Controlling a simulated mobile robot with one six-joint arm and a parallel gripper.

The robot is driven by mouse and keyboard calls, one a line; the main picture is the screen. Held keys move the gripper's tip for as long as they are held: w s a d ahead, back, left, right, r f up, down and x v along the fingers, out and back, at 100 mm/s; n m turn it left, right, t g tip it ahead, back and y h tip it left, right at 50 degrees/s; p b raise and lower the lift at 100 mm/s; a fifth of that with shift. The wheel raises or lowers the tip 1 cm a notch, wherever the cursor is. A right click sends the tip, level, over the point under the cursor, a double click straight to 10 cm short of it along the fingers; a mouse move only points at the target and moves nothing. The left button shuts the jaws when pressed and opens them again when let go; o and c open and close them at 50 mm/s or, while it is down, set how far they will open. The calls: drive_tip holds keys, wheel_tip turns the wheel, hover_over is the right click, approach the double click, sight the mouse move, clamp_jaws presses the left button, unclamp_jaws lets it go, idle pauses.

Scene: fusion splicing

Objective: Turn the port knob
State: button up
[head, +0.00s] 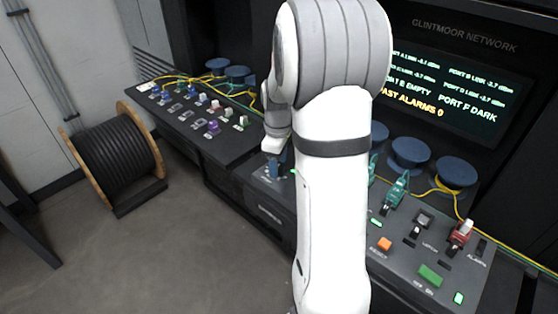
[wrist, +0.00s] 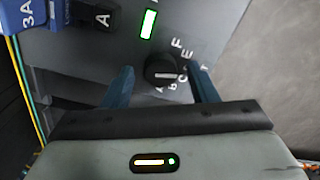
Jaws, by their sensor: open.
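The port knob (wrist: 160,70) is a round black knob with a white mark on it. It sits on the grey panel in the wrist view, with white letters from A to F curving along its right side. The white mark lies roughly level; I cannot tell for sure which letter it points to. My gripper (wrist: 162,80) is open, its two blue fingers apart to the left and right of the knob, with no clear contact. In the head view my gripper (head: 273,168) is low over the console, partly hidden by my arm, and the knob is hidden.
A lit green indicator (wrist: 148,24) and a blue connector (wrist: 22,14) lie beyond the knob. In the head view an orange button (head: 384,244), a green button (head: 430,275) and a red connector (head: 460,233) are on the right console. A cable reel (head: 115,155) stands on the floor at left.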

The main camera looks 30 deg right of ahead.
drive_tip(key=shift+r, duration=3.9)
